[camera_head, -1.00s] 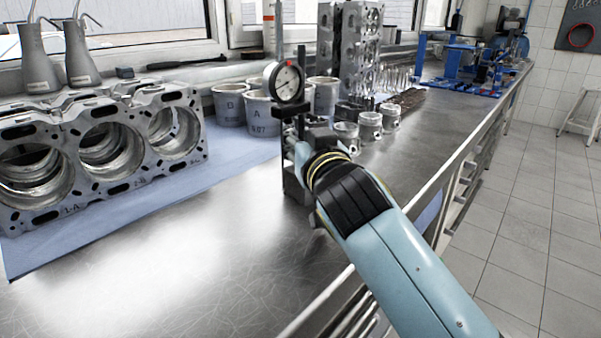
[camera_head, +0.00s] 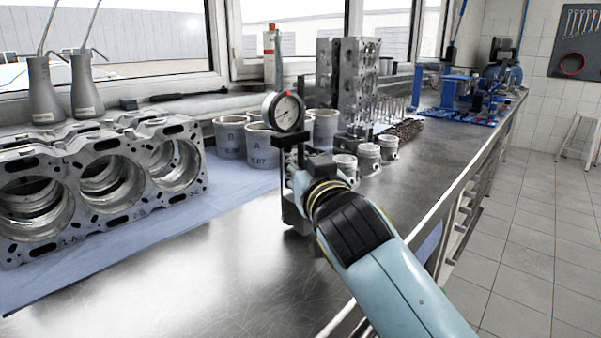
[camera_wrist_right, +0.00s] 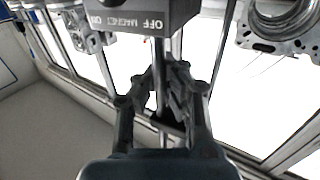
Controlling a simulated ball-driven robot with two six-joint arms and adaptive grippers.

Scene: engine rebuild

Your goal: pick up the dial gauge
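The dial gauge (camera_head: 283,112) has a round white face and a red mark on top. It sits on a dark upright stand with a block base (camera_head: 296,214) on the steel bench. In the right wrist view the base (camera_wrist_right: 140,16) shows at the top, with OFF MAGNET ON lettering, and a thin post runs down from it. My right gripper (camera_wrist_right: 170,68) has its fingers drawn together around this post and appears shut on it. In the head view the wrist hides part of the fingers (camera_head: 300,172). My left gripper is in neither view.
An engine block (camera_head: 105,180) lies on a blue cloth at the left. Grey cylinder liners (camera_head: 230,138), small pistons (camera_head: 367,158) and an upright metal head (camera_head: 345,80) stand just behind the gauge. The bench front is bare.

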